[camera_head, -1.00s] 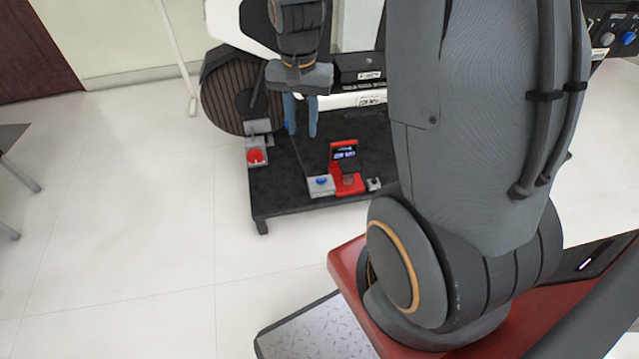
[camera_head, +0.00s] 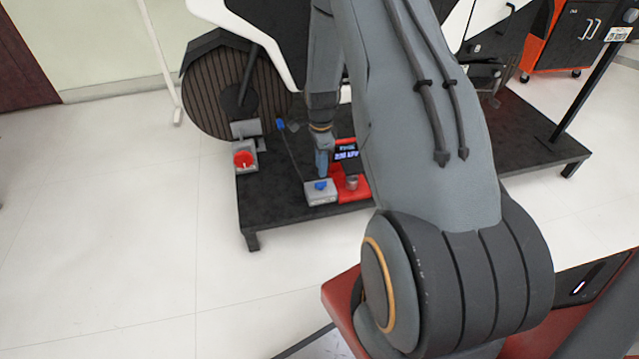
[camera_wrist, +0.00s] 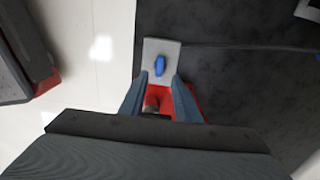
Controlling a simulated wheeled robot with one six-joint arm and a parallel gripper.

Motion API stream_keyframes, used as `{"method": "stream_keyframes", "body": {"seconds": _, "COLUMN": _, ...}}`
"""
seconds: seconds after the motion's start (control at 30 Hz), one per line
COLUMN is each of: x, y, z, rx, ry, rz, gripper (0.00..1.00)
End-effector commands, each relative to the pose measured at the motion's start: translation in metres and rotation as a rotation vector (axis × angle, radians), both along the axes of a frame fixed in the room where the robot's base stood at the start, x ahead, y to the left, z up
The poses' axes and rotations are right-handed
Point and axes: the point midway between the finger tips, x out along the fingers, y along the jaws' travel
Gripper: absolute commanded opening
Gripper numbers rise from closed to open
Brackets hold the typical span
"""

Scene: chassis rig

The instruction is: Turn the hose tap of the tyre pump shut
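The tyre pump is a red unit (camera_head: 362,186) with a lit display, on the black platform. Beside it on the left is a grey block (camera_head: 321,195) with a blue tap handle (camera_head: 320,185) on top. In the wrist view the blue tap handle (camera_wrist: 160,66) sits on the pale block (camera_wrist: 150,50), just beyond and between my fingertips. My gripper (camera_head: 322,165) points down just above the tap. In the wrist view my gripper (camera_wrist: 150,88) is open, its two blue-grey fingers apart with nothing between them. I cannot see any contact with the handle.
The black platform (camera_head: 285,205) carries the pump. A grey box with a red knob (camera_head: 243,159) stands at its left end, near a large ribbed wheel (camera_head: 215,90). A thin dark hose (camera_head: 290,150) runs from a blue end down to the block. The floor at left is clear.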

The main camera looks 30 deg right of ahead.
Motion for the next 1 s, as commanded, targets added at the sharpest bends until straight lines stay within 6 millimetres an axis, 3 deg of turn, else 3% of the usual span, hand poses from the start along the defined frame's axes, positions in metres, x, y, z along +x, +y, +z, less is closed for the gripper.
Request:
{"method": "stream_keyframes", "body": {"seconds": 0.4, "x": 0.0, "y": 0.001, "z": -0.06, "rx": 0.001, "ry": 0.002, "rz": 0.002, "gripper": 0.3}}
{"method": "stream_keyframes", "body": {"seconds": 0.83, "x": -0.001, "y": 0.001, "z": -0.07, "rx": 0.0, "ry": 0.001, "rz": 0.003, "gripper": 0.3}}
{"method": "stream_keyframes", "body": {"seconds": 1.0, "x": -0.001, "y": 0.001, "z": -0.07, "rx": 0.0, "ry": 0.001, "rz": 0.003, "gripper": 0.03}}
